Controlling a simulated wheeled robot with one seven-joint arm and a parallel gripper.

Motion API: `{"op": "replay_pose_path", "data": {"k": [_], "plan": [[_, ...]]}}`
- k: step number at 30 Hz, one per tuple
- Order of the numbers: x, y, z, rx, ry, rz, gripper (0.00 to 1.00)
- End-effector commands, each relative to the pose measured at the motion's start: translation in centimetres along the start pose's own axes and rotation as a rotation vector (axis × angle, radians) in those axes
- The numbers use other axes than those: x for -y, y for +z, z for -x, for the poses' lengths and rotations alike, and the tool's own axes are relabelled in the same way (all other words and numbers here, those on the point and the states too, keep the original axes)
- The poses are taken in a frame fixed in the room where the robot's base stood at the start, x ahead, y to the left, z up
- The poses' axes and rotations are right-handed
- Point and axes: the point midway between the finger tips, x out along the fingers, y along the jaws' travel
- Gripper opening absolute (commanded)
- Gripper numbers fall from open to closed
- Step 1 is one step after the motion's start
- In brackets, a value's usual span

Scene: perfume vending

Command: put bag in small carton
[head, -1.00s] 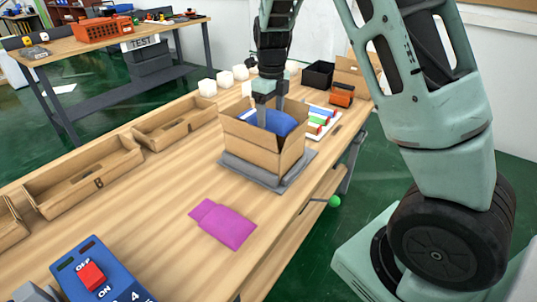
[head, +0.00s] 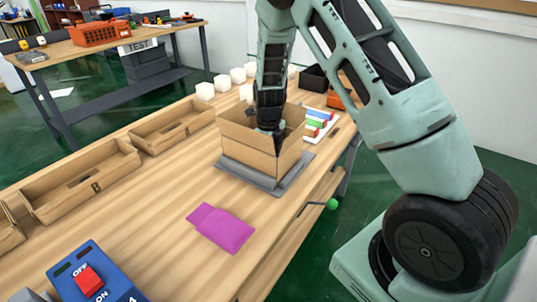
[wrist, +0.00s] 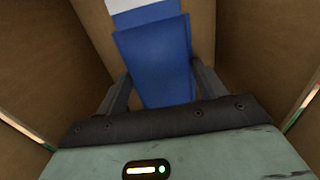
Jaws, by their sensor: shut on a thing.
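The small carton (head: 247,146) stands open at the top on a grey pad (head: 235,175) on the workbench. My gripper (wrist: 158,85) is down inside the carton, and its fingers are hidden behind the carton wall in the head view. In the wrist view the fingers are shut on a blue bag (wrist: 155,55), with brown carton walls around it. A whitish patch shows at the bag's far end. A magenta bag (head: 221,229) lies flat on the bench in front of the carton, apart from it.
Wooden trays (head: 85,182) line the bench's left edge. A blue switch box (head: 92,280) is at the front left. Bare bench surrounds the magenta bag.

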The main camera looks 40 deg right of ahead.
Motion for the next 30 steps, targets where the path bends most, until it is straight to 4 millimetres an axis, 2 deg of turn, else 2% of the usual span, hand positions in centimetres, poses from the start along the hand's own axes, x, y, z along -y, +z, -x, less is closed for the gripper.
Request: {"op": "replay_pose_path", "data": {"k": [6,7,9,20,23,30], "plan": [[0.0,0.0,-0.2,0.0,0.0,0.001,0.41],[0.0,0.0,-0.1,0.0,0.0,0.001,0.78],[0.0,0.0,-0.1,0.0,0.0,0.001,0.92],[0.0,0.1,0.5,0.002,-0.002,0.001,0.92],[0.0,0.1,1.8,0.003,-0.002,0.002,0.92],[0.0,0.2,6.8,0.005,-0.003,0.003,0.92]]}}
